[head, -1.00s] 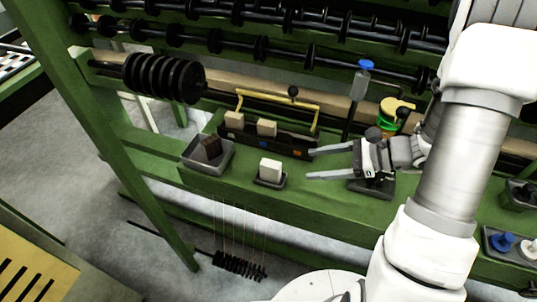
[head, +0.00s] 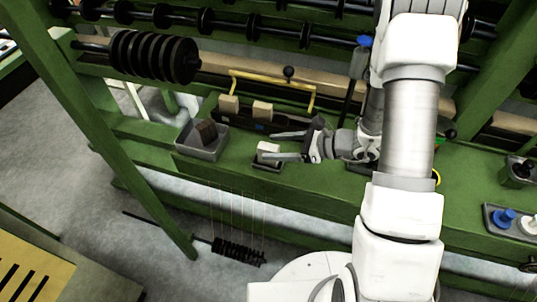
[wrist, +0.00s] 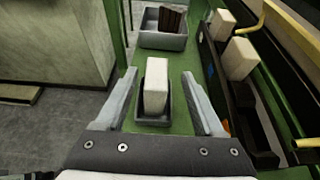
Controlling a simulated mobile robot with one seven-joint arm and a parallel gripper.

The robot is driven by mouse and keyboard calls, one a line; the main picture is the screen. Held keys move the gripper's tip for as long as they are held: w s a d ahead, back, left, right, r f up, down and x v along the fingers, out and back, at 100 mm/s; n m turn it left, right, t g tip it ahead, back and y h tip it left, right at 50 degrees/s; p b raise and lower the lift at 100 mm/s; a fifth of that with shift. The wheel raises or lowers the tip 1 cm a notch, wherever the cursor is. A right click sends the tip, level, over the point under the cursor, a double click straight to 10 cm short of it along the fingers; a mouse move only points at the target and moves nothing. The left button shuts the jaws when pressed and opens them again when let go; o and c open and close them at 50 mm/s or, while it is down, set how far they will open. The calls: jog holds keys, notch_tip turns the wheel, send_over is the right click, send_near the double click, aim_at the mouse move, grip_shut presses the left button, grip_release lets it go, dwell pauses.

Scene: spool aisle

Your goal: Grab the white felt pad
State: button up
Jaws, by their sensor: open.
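The white felt pad (wrist: 155,82) is a small pale block standing in a small dark tray (wrist: 154,121) on the green shelf. In the head view the pad (head: 267,147) shows partly, with my gripper's near finger in front of it. My gripper (wrist: 164,100) is open, its two fingers on either side of the pad in the wrist view, with gaps between. In the head view my gripper (head: 288,145) reaches in from the right. I cannot tell whether the fingertips are level with the pad.
A grey bin (head: 202,143) with a dark brown block (head: 206,131) stands left of the pad. A dark rack with two beige blocks (head: 229,104) and a yellow handle (head: 273,80) runs behind. Black spools (head: 154,56) hang above. Blue and white pieces sit in a tray (head: 515,222) at right.

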aim_at(259, 148)
jog(key=shift+s+b+x, duration=0.2)
jog(key=shift+b+x, duration=0.1)
jog(key=shift+x, duration=2.45)
grip_shut()
